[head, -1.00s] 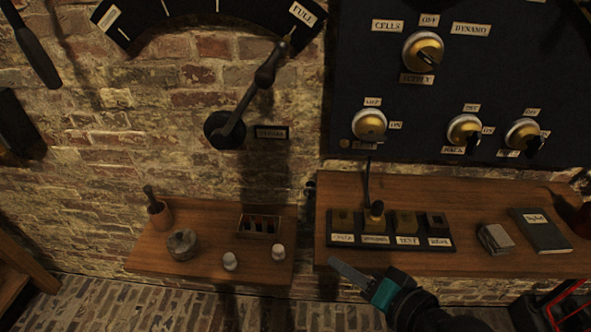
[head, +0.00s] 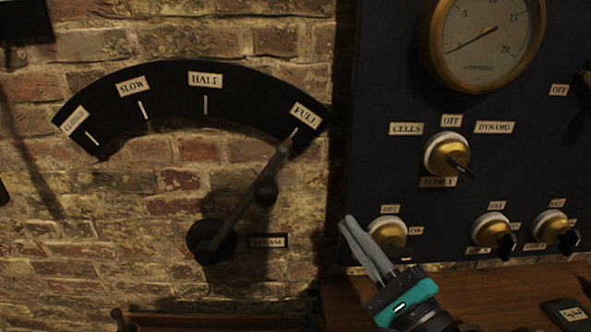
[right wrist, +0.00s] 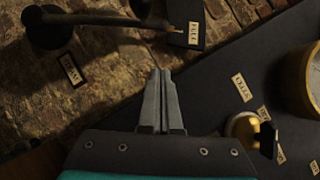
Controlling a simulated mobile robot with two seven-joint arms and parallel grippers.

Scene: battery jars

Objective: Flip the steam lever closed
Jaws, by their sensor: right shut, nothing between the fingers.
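The steam lever (head: 240,208) is on the brick wall. It pivots on a round black hub (head: 211,241) beside the STEAM label (head: 267,242). Its tip points at the FULL mark (head: 305,116) on the black arc scale (head: 178,76); the CLOSED mark (head: 75,121) is at the scale's left end. My right gripper (head: 348,224) is shut and empty, right of the lever and apart from it. In the right wrist view, the lever (right wrist: 100,20) crosses the top left, beyond the gripper's fingertips (right wrist: 160,72). My left gripper is not in view.
A black panel (head: 385,88) with a gauge (head: 487,42) and several brass knobs stands to the right, close to my right gripper. The supply knob (head: 447,155) is among them. A wooden shelf (head: 470,292) runs below. The wall left of the lever is clear.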

